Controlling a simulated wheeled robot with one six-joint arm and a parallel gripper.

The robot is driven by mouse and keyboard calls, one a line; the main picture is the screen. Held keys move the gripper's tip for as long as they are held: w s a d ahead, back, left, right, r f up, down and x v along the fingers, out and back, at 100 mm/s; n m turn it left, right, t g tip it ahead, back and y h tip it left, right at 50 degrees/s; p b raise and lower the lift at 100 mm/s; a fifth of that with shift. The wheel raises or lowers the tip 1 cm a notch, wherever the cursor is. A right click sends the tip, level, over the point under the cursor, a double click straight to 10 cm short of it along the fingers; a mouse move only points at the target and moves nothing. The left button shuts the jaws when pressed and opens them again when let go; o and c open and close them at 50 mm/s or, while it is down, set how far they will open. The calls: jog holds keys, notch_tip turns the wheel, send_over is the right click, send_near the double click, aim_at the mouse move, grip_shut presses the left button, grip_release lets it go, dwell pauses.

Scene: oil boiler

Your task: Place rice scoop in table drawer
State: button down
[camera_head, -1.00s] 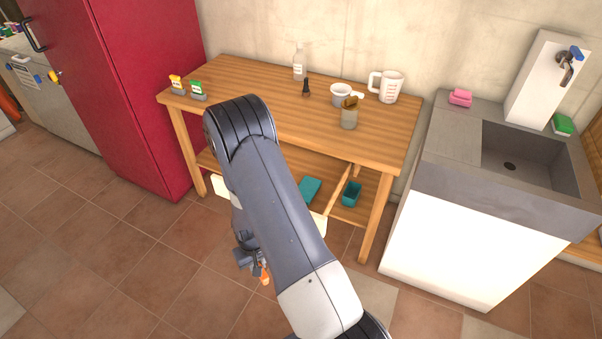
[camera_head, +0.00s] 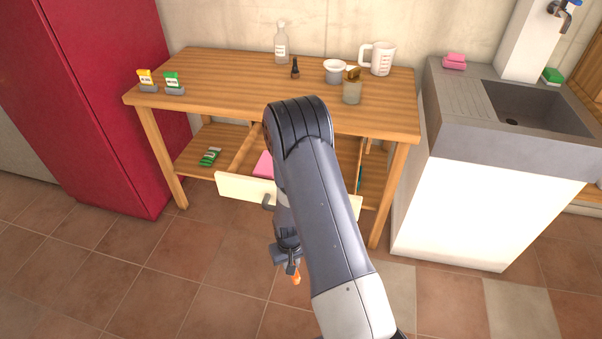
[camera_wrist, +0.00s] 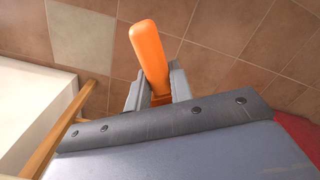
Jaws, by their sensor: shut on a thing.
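My gripper (camera_head: 290,268) is shut on the rice scoop (camera_head: 296,279), of which a small orange part shows below the jaws in the head view. In the wrist view the orange handle (camera_wrist: 149,48) sticks out from between the fingers (camera_wrist: 152,92); the rest of the scoop is hidden. The table drawer (camera_head: 240,188) is pulled out under the wooden table (camera_head: 220,85), with a cream front. My arm covers its middle. A pink thing (camera_head: 263,165) lies in the drawer. My gripper is in front of the drawer front and lower in the picture.
A spray bottle (camera_head: 282,45), a small dark bottle (camera_head: 295,68), a white bowl (camera_head: 334,67), a measuring jug (camera_head: 380,58) and a jar (camera_head: 352,92) stand on the table. A red cabinet (camera_head: 90,100) stands left and a sink (camera_head: 520,115) right. The tiled floor in front is clear.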

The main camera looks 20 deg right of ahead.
notch_tip(320, 180, down, 3)
jog(key=shift+r+b, duration=0.15)
jog(key=shift+b, duration=0.8)
jog(key=s+d+r+m, duration=0.1)
jog(key=d+r+m, duration=0.2)
jog(key=r, duration=0.9)
jog(key=s+d+r+m, duration=0.2)
jog(key=d+r, duration=0.6)
jog(key=r, duration=0.5)
jog(key=shift+d+r+m+p, duration=0.3)
jog(key=shift+m+p, duration=0.1)
jog(key=shift+m, duration=0.5)
